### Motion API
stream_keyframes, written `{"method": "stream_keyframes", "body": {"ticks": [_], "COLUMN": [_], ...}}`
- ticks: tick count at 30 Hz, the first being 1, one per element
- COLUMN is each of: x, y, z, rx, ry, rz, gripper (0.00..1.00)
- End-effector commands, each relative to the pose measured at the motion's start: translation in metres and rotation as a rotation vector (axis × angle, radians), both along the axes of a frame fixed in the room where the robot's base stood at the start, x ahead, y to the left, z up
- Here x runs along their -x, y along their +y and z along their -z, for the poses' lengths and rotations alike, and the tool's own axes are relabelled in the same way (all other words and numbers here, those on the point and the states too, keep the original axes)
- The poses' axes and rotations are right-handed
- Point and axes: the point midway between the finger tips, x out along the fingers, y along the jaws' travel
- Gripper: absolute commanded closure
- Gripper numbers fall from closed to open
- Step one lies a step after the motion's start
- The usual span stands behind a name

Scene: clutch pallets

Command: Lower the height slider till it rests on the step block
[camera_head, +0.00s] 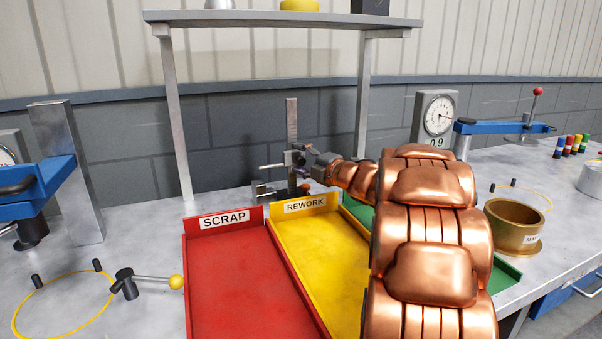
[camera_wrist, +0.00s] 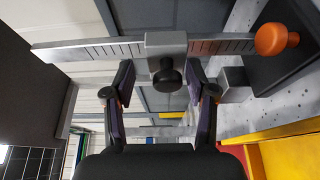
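The height gauge's graduated beam (camera_head: 292,118) stands upright behind the trays; in the wrist view the beam (camera_wrist: 220,47) runs sideways. The grey height slider (camera_wrist: 166,43) with a black knob (camera_wrist: 168,76) sits partway along it, apart from the dark base (camera_wrist: 292,62). My gripper (camera_wrist: 162,72) is open, its two fingers on either side of the slider and knob with visible gaps. In the head view my gripper (camera_head: 322,164) is at the slider (camera_head: 297,156). A small grey block (camera_wrist: 234,83), apparently the step block, is near the base, apart from the slider.
An orange knob (camera_wrist: 271,39) is at the beam's foot. The red SCRAP tray (camera_head: 240,275) and yellow REWORK tray (camera_head: 320,250) lie in front. A shelf (camera_head: 280,18) stands over the gauge. A brass ring (camera_head: 516,228) and dial gauge (camera_head: 437,116) are at right.

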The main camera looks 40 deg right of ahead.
Motion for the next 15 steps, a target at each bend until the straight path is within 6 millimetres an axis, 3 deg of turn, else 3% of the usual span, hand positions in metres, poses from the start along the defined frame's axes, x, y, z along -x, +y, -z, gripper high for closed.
{"method": "stream_keyframes", "body": {"ticks": [6, 15], "x": [0.000, 0.000], "y": [-0.001, 0.000], "z": [-0.037, -0.051], "rx": [0.004, 0.000], "ry": [-0.005, -0.001], "rz": [0.000, 0.000], "gripper": [0.47, 0.47]}}
